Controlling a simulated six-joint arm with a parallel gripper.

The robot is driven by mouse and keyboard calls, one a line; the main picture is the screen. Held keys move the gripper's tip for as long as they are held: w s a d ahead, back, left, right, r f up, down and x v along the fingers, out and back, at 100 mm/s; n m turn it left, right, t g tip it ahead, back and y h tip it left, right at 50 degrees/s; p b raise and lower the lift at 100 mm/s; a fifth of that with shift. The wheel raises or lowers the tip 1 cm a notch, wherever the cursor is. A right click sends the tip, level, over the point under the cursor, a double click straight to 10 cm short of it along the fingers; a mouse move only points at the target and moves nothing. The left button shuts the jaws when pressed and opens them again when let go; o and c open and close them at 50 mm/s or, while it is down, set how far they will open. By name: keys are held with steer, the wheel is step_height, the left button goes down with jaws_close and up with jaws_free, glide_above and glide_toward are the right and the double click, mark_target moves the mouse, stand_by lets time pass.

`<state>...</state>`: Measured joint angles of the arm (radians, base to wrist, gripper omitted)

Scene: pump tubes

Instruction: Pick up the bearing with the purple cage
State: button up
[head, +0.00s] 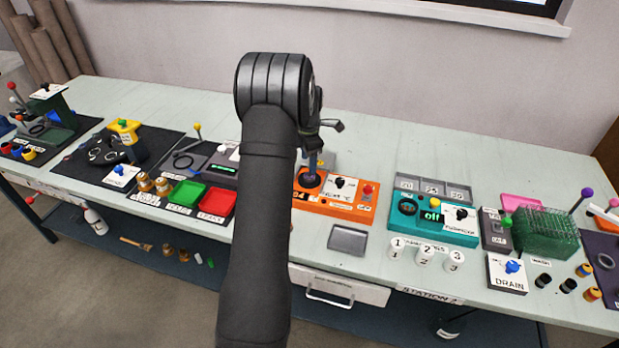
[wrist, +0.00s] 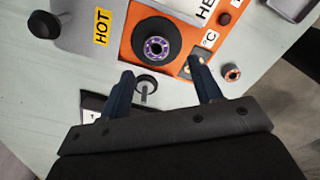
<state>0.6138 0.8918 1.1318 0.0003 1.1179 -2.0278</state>
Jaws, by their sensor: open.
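The bearing with the purple cage (wrist: 157,48) is a small metal ring showing purple inside. It sits in the middle of a round black disc (wrist: 143,34) on an orange unit (wrist: 128,52) in the wrist view. My gripper (wrist: 160,67) is open, its two dark blue fingers apart on the near side of the bearing, with nothing held. In the head view the orange unit (head: 350,209) stands below my wrist, and the black disc (head: 309,181) shows beside my arm. I cannot make out the bearing there.
A second small ring with a reddish middle (wrist: 231,72) lies right of the fingers. A grey part marked HOT (wrist: 88,30) stands left of the disc. In the head view, a grey tray (head: 347,240) and a teal unit (head: 432,232) stand to the right, red and green trays (head: 216,203) to the left.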

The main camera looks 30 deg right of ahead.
mark_target(309, 177)
steer(key=shift+w+d+f, duration=0.1)
steer(key=shift+d+f, duration=0.05)
steer(key=shift+f, duration=1.4)
steer(key=shift+w+d+f, duration=0.1)
steer(key=shift+d+f, duration=0.05)
steer(key=shift+f, duration=1.35)
steer(key=shift+c, duration=0.5)
steer(key=c, duration=1)
